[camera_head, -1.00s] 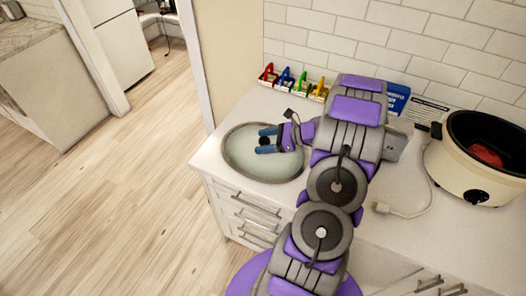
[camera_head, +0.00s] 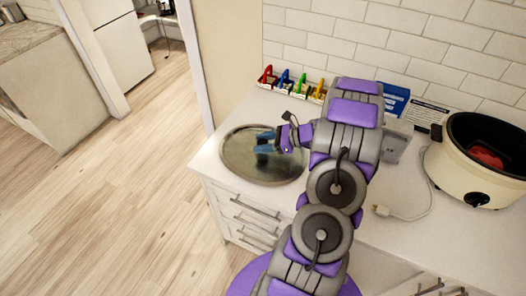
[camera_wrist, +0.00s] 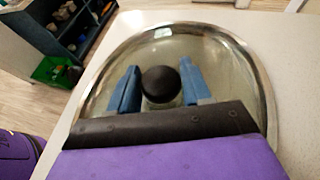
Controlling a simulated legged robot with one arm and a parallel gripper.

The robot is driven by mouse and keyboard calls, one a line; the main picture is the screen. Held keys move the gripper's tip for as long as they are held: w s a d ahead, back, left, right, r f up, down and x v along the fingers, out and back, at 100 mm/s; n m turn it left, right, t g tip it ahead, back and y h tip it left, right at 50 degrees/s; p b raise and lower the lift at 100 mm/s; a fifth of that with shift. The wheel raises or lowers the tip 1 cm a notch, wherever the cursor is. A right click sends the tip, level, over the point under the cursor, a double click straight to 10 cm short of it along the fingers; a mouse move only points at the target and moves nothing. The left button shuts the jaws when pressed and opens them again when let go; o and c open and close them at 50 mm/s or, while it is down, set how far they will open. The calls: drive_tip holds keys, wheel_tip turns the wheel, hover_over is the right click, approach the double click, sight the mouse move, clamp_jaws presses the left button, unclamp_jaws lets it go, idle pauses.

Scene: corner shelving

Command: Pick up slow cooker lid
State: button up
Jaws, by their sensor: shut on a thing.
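The slow cooker lid (camera_head: 236,165) is an oval glass lid with a metal rim, at the left end of the white counter. In the wrist view the lid (camera_wrist: 226,66) fills the middle, and its round black knob (camera_wrist: 161,84) sits between my two blue fingers. My gripper (camera_head: 265,142) is shut on the knob, which the fingers mostly hide in the head view. The lid looks tilted or slightly off the counter, but I cannot tell how far.
The cream slow cooker (camera_head: 470,172) stands open at the right with something red inside. Its plug (camera_head: 382,210) lies on the counter. Several coloured clips (camera_head: 285,80) and a blue box (camera_head: 395,100) stand by the tiled wall. The counter's left edge is close to the lid.

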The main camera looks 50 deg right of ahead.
drive_tip(key=shift+d, duration=0.15)
clamp_jaws()
